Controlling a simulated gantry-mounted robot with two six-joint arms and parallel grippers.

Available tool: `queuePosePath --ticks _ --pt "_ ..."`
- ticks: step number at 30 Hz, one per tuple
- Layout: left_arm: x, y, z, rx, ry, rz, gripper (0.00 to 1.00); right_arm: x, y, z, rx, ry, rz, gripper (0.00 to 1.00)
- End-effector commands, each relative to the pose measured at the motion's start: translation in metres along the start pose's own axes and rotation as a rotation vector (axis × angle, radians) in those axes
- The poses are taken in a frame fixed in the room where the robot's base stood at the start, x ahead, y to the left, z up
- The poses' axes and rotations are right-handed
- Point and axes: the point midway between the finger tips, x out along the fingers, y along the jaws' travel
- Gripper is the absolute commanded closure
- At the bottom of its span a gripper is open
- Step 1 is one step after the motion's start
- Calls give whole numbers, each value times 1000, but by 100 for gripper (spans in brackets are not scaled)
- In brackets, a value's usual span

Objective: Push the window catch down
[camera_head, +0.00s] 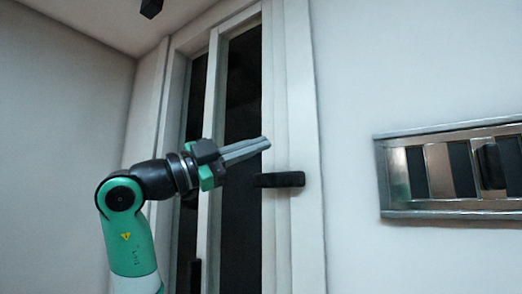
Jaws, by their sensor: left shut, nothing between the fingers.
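The window (270,90) has a white frame with dark glass and stands in the middle of the head view. Its black catch (280,180) sticks out level across the right side of the frame. My left gripper (266,142) is shut and empty, with its fingers pointing right. In the picture its fingertips are above the catch, with a visible gap between them. How far the fingers are from the window in depth is hard to tell. My right gripper is not in view.
A metal-framed panel (450,209) with dark slots is on the wall to the right. Bare white wall (420,60) lies between it and the window. A small black object (151,7) hangs at the top left.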

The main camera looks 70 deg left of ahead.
Motion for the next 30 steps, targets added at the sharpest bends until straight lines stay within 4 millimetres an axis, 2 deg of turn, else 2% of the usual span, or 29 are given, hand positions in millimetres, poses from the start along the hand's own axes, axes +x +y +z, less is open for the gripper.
queuePosePath --ticks 1,3,9,14,30 --pt "-15 13 2 6 0 -3 100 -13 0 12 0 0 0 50" --pt "-29 20 -1 7 0 -3 100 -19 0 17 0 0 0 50" --pt "-53 33 -8 3 0 -2 100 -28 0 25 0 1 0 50" --pt "-59 35 -11 1 -1 0 100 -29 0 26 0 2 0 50" --pt "-58 34 -11 0 0 0 100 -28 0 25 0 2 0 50"
